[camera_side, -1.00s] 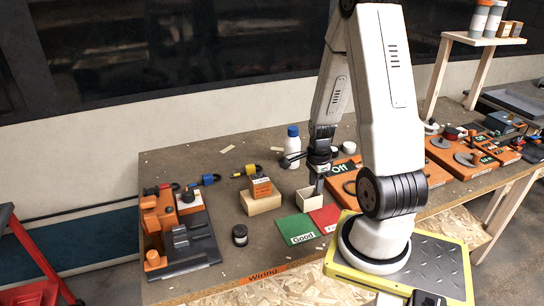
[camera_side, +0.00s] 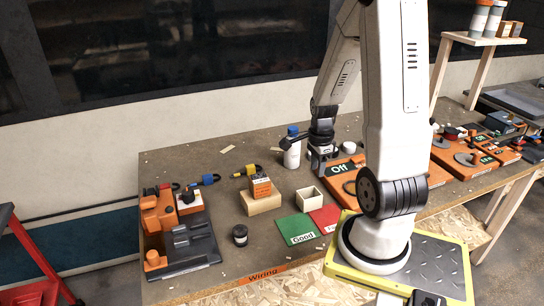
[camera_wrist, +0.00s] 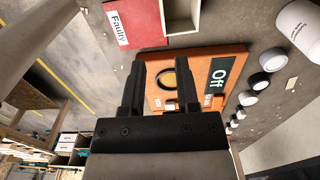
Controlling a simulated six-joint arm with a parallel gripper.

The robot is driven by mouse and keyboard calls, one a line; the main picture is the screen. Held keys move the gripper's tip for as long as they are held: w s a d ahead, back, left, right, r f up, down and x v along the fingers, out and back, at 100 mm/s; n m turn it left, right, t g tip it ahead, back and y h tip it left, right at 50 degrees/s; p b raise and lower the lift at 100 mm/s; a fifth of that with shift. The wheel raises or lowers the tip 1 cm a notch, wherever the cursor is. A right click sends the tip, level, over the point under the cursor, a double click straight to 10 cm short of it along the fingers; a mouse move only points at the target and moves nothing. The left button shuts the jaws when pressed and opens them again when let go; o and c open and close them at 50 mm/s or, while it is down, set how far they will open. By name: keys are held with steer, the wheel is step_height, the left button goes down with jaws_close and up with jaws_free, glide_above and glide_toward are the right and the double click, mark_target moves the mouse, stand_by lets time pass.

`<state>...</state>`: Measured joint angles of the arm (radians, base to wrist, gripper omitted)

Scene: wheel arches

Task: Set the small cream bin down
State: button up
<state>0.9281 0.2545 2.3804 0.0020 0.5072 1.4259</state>
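The small cream bin (camera_side: 313,207) stands upright on the table behind the red card. It is open-topped and looks empty in the side view. In the wrist view the bin (camera_wrist: 181,29) is cut off by the top edge. My gripper (camera_side: 320,172) is raised above and behind the bin, clear of it, near the orange "Off" panel. In the wrist view my gripper (camera_wrist: 158,75) shows two separated fingers with nothing between them; the orange panel lies beyond.
A green "Good" card (camera_side: 297,229) and a red "Faulty" card (camera_side: 326,217) lie in front of the bin. A wooden block (camera_side: 261,203) stands left of it. A white bottle with a blue cap (camera_side: 291,153) is close behind my gripper. The orange "Off" panel (camera_side: 340,183) lies right.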

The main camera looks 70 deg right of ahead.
stand_by(0.3)
steer(key=w+a+r+n+t, duration=0.1)
steer(key=w+a+n, duration=0.4)
steer(key=a+n, duration=0.7)
steer(key=w+a+r+n+t, duration=0.1)
steer(key=w+a+n, duration=0.4)
steer(key=a+n, duration=0.7)
steer(key=r+n, duration=0.1)
steer(key=n, duration=0.2)
steer(key=shift+w+r+t, duration=0.15)
steer(key=shift+r+t, duration=0.15)
steer(key=shift+r, duration=0.05)
